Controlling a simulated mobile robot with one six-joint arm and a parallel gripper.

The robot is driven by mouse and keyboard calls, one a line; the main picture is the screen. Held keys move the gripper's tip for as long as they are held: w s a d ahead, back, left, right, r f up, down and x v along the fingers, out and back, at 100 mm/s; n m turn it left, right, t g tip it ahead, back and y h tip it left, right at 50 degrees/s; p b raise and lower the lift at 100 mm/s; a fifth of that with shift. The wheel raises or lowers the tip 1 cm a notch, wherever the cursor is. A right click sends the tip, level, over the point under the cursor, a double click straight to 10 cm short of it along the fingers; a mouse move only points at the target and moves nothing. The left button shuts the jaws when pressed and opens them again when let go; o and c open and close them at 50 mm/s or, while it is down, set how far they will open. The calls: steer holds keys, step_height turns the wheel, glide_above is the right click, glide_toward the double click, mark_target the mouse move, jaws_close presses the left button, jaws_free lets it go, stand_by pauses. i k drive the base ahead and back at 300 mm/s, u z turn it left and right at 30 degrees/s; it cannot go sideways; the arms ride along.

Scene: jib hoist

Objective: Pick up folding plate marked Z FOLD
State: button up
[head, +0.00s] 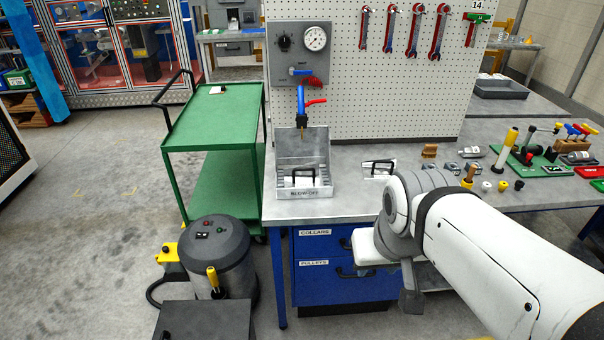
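A flat pale plate with a black bar handle (378,168) lies on the grey bench, just left of my arm. A similar black-handled piece (303,178) sits in the grey tray marked BLOW OFF (305,193). Any marking on either is too small to read, so I cannot tell which one is Z FOLD. My arm reaches in from the lower right and bends down in front of the bench. My gripper (412,298) hangs low before the blue drawers, apart from both plates. Its fingers are mostly hidden by the arm, and its opening cannot be made out.
A blow-off nozzle (301,120) hangs over the tray. A pegboard (400,90) with wrenches rises behind. Small parts and a green fixture (530,160) occupy the bench's right. A green trolley (213,118) and a grey drum-shaped machine (217,262) stand left. Floor at far left is open.

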mark_target(308, 175)
steer(key=u, duration=0.25)
steer(key=k, duration=0.15)
steer(key=z, duration=2)
steer(key=i, duration=1)
steer(key=u, duration=2.55)
steer(key=i, duration=1)
steer(key=z, duration=0.05)
